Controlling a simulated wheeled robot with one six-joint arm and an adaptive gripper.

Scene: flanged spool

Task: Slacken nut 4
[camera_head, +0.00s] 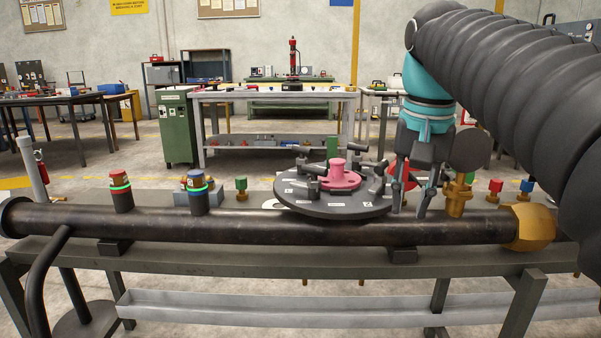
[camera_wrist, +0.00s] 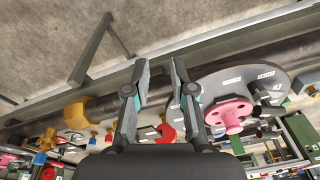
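A dark round flange (camera_head: 335,203) with a pink hub (camera_head: 338,175) lies at the middle of the bench. Several dark nuts or bolts stand around its rim, with small white labels too small to read, so I cannot tell which is nut 4. The flange (camera_wrist: 235,82) and pink hub (camera_wrist: 228,113) also show in the wrist view, right of my fingers. My gripper (camera_head: 409,212) points down just beyond the flange's right edge. In the wrist view my gripper (camera_wrist: 161,66) has its two fingers apart, with nothing visibly held between them.
A dark pipe (camera_head: 250,226) runs along the bench front, ending in a brass cap (camera_head: 534,227). A brass valve (camera_head: 458,196) stands close right of my gripper, and a red round part (camera_head: 405,172) is behind it. Two banded posts (camera_head: 121,190) (camera_head: 197,192) stand left.

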